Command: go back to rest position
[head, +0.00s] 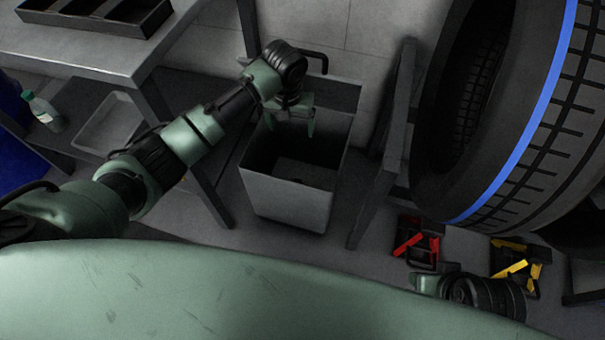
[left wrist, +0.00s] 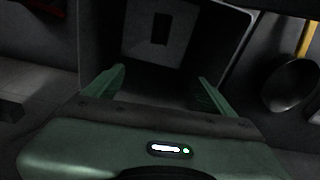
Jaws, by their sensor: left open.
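My left gripper (head: 291,124) is above the open bin (head: 290,202) in the head view, fingers pointing down toward its mouth. In the left wrist view the left gripper (left wrist: 160,88) has its two green fingers spread apart with nothing between them. The bin (left wrist: 222,35) lies beyond the fingers there, with a pale flat piece with a dark rectangle (left wrist: 160,28) inside. Part of my right arm shows at the lower right of the head view, but its fingers cannot be made out.
A metal table (head: 95,52) with a dark divided tray (head: 95,14) stands at the upper left. A bottle (head: 42,110) and a shallow tray (head: 106,122) are below. A large blue-striped tire (head: 520,130) is at the right, near red (head: 417,243) and yellow (head: 515,266) items.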

